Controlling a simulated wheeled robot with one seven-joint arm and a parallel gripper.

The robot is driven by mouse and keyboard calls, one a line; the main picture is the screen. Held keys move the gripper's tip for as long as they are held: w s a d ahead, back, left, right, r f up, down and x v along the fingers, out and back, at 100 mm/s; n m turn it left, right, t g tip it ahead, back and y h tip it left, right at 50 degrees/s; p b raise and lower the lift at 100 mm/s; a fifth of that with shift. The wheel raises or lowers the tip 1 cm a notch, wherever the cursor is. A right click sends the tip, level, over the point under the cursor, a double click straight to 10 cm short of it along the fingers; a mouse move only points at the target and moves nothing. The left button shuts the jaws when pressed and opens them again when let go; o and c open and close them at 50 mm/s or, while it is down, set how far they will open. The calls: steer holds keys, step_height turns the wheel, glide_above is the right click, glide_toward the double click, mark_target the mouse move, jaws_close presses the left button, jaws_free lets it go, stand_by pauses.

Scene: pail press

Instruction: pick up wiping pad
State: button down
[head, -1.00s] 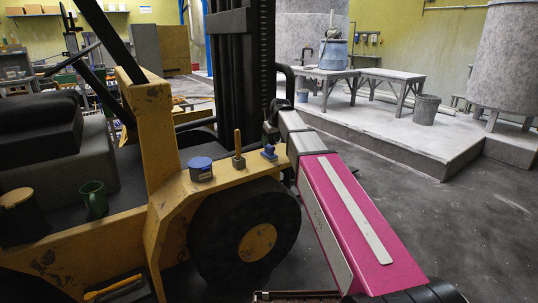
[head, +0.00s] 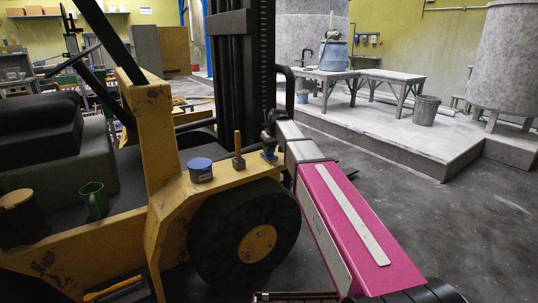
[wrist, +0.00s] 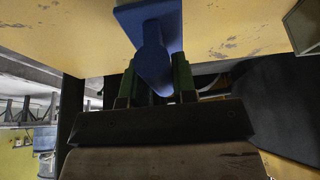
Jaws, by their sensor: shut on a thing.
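The wiping pad (head: 269,156) is a small blue piece with an upright handle, at the right end of the yellow forklift fender (head: 222,182). In the wrist view the pad (wrist: 133,14) shows as a flat blue plate with a rounded blue handle, over scratched yellow metal. My gripper (head: 268,140) is above the pad at the end of my pink arm. In the wrist view my gripper (wrist: 155,62) has its green fingers on both sides of the handle, shut on it. The pad seems to rest on the fender; any gap beneath is hidden.
On the fender to the left stand a wooden-handled tool (head: 238,152) and a blue-lidded tin (head: 200,170). A green mug (head: 93,200) stands further left. The dark mast (head: 232,75) rises behind, and the black wheel (head: 215,225) is below. Open floor lies right.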

step_height(320, 180, up, 10)
stand_by(0.6)
steer(key=c, duration=1.7)
jaws_free()
steer(key=shift+c, duration=0.2)
